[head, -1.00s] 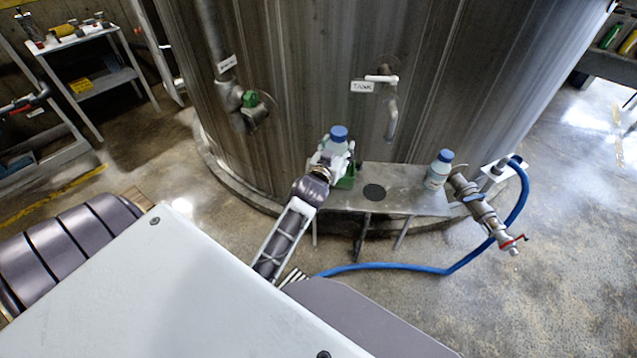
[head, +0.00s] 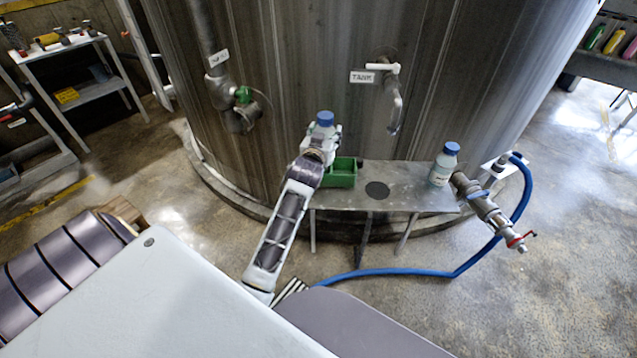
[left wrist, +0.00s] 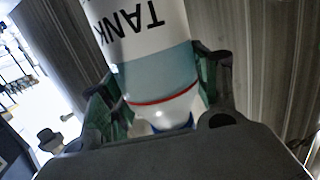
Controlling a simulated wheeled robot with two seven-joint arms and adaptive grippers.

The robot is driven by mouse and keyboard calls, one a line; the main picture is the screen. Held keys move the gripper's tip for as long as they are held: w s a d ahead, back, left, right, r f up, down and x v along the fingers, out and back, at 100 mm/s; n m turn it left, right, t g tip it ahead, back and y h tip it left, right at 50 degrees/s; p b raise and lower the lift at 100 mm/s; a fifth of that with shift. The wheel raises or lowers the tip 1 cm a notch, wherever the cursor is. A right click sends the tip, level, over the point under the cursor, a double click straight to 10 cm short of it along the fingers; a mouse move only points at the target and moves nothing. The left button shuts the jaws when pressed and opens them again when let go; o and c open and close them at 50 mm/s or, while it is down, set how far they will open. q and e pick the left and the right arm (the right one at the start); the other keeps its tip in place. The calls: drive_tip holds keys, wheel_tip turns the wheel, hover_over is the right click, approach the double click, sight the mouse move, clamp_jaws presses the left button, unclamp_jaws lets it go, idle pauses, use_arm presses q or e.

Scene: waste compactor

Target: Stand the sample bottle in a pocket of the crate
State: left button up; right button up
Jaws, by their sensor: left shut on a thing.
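A sample bottle with a blue cap (head: 325,119) is upright in my left gripper (head: 322,138), at the left end of the metal bench. In the left wrist view the bottle (left wrist: 160,65), with a TANK label and a red line, sits between the two fingers (left wrist: 158,92). The green crate (head: 342,180) stands on the bench just right of and below the gripper in the picture. My forearm and gripper hide the crate's left part. The height of the bottle over the crate is hard to tell. My right gripper is out of view.
A second blue-capped bottle (head: 443,165) stands on the bench (head: 408,182) at the right, beside a metal valve (head: 488,212) with a blue hose (head: 400,273). A dark round disc (head: 377,190) lies mid-bench. The large tank (head: 320,70) rises close behind, with a tap (head: 388,85).

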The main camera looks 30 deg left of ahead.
use_arm(q)
drive_tip(key=shift+w+a+f+n+b, duration=0.2)
drive_tip(key=shift+w+a+b, duration=0.1)
drive_tip(key=shift+a+b, duration=0.5)
drive_tip(key=shift+w+a+f+n+b, duration=0.25)
drive_tip(key=shift+a+b, duration=0.3)
drive_tip(key=shift+b, duration=0.3)
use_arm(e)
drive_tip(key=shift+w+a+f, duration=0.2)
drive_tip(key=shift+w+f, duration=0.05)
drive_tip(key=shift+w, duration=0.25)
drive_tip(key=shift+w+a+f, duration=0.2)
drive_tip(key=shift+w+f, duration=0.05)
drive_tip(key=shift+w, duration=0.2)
use_arm(q)
drive_tip(key=shift+r+y, duration=0.15)
drive_tip(key=shift+y, duration=0.25)
wheel_tip(320, 180, down, 5)
drive_tip(key=shift+r+b, duration=0.15)
drive_tip(key=shift+b, duration=0.35)
drive_tip(key=shift+f, duration=0.55)
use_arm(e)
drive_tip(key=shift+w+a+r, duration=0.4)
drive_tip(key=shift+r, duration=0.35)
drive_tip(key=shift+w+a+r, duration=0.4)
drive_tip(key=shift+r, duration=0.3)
use_arm(q)
drive_tip(key=shift+f, duration=0.1)
